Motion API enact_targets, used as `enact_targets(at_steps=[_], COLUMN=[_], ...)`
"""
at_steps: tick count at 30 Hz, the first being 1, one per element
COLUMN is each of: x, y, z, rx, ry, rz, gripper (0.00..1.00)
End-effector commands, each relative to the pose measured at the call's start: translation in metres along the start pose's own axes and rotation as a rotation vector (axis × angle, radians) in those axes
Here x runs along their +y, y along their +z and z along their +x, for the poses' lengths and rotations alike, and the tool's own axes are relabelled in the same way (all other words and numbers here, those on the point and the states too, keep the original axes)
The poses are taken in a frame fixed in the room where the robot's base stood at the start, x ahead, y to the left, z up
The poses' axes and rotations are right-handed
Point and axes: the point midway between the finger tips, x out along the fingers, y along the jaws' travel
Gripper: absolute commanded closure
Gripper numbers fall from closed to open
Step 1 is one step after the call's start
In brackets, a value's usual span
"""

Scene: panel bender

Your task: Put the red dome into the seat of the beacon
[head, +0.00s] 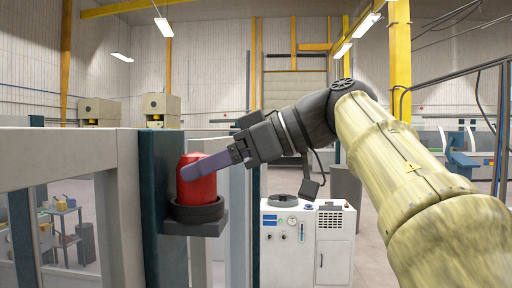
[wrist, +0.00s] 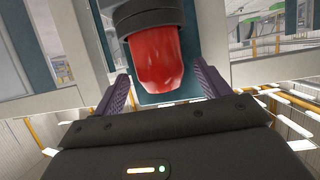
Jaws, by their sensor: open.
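The red dome (head: 198,184) stands upright in the black ring-shaped seat of the beacon (head: 197,212), on a small dark bracket on the blue-grey post. No gap shows between dome and seat; how deep it sits I cannot tell. My gripper (head: 190,170) reaches in from the right, one finger crossing in front of the dome's upper part. In the wrist view the dome (wrist: 152,62) lies between the two spread purple fingers, with visible space on both sides. The seat (wrist: 148,18) is at the top of that view. My gripper is open.
The blue-grey post (head: 147,190) and grey frame (head: 60,146) stand close on the left. A white cabinet (head: 306,245) with gauges stands behind, to the right of the bracket.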

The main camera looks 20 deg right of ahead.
Motion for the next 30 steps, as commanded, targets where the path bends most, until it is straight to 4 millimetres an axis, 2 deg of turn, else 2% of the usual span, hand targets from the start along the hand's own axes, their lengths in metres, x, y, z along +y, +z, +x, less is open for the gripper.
enact_targets(at_steps=[9,15,19,30], x=[0.002,0.001,0.0,0.0], y=[-0.001,-0.001,0.0,0.001], z=[-0.063,-0.092,-0.099,-0.099], rx=[-0.001,-0.001,-0.002,-0.001], ry=[0.007,0.003,0.002,0.003], rz=[0.002,0.002,0.001,0.001], gripper=[0.25,0.25,0.25,0.25])
